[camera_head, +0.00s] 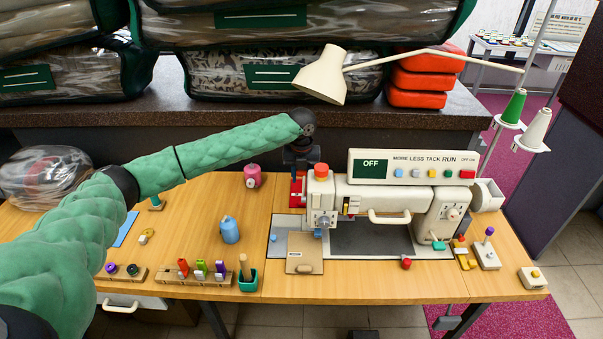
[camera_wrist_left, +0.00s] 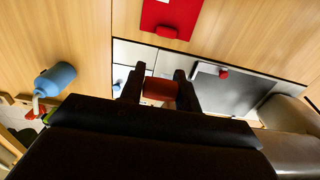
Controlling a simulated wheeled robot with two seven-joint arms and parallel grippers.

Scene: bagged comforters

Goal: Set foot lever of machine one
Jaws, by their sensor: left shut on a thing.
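The sewing machine (camera_head: 385,198) stands on the wooden table, with its white head (camera_head: 321,200) at the left end and a round orange-red knob on top. My left gripper (camera_head: 299,160) points down just left of and behind this head. In the left wrist view, the fingers of my left gripper (camera_wrist_left: 158,88) are shut on a small red piece (camera_wrist_left: 160,90). I cannot tell for certain whether this piece is the machine's foot lever. The sewing area under the gripper is partly hidden by the wrist. My right gripper is not in view.
A red plate (camera_wrist_left: 170,18) lies beyond the fingers. A blue bottle (camera_head: 230,231), a pink spool (camera_head: 252,176) and a rack of coloured tools (camera_head: 195,276) stand left of the machine. A white lamp (camera_head: 322,75) hangs above. Bagged comforters (camera_head: 290,75) are stacked behind.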

